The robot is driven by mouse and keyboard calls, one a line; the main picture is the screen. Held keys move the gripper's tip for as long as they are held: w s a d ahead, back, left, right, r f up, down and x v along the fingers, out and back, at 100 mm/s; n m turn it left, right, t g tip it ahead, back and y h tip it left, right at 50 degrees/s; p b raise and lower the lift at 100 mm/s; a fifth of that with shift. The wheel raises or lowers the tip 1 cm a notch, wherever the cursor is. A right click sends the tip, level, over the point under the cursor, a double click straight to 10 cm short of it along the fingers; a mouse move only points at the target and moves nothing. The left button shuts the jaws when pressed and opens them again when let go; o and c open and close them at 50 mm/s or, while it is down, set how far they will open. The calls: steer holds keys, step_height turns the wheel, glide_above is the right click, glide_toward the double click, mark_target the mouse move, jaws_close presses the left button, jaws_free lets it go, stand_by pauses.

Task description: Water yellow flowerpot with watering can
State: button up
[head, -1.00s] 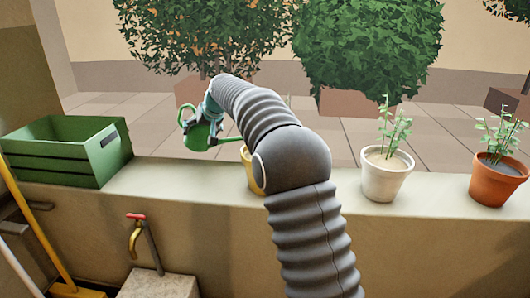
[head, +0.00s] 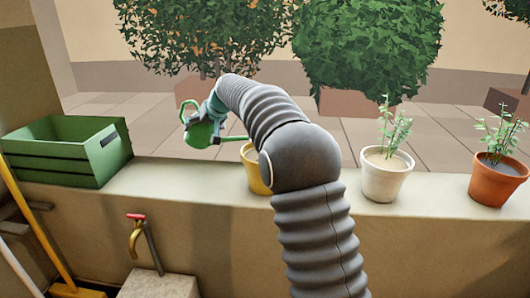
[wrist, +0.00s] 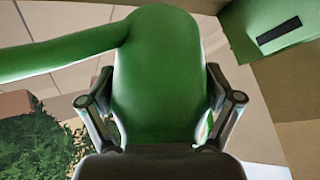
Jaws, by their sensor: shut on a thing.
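The green watering can (head: 201,133) is held in the air above the ledge, left of the yellow flowerpot (head: 252,170). Its spout points right, and the tip is near the pot's rim at the upper left. My gripper (head: 213,104) is shut on the can; my arm partly hides it in the head view. In the wrist view the can (wrist: 158,75) fills the middle between the fingers of my gripper (wrist: 160,112). The yellow pot stands on the ledge, its right side hidden behind my arm. I cannot see any water.
A green crate (head: 60,165) stands on the ledge (head: 160,185) at left. A white pot (head: 384,185) and a terracotta pot (head: 497,185), both with plants, stand at right. A tap (head: 137,235) is below the ledge. The ledge between crate and yellow pot is clear.

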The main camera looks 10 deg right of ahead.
steer(key=shift+s+d+r+t+y, duration=0.15)
steer(key=shift+d+r+t+y, duration=0.15)
steer(key=shift+r, duration=0.25)
stand_by(0.5)
stand_by(0.4)
steer(key=f+h, duration=0.1)
steer(key=w+a+f+g, duration=0.1)
steer(key=f, duration=0.1)
steer(key=a+f+g+h, duration=0.1)
steer(key=f, duration=0.1)
steer(key=shift+w+a+h, duration=0.25)
steer(key=shift+w+h, duration=0.05)
steer(key=shift+w+a+f+n+g+h, duration=0.15)
steer(key=shift+f+g+h, duration=0.15)
steer(key=shift+f, duration=0.3)
steer(key=shift+w+a+f+n+g+h, duration=0.15)
steer(key=shift+f+g+h, duration=0.1)
steer(key=shift+f+h, duration=0.3)
steer(key=shift+w+a+f+n+g+h, duration=0.15)
steer(key=shift+f+g+h, duration=0.1)
steer(key=shift+f, duration=0.4)
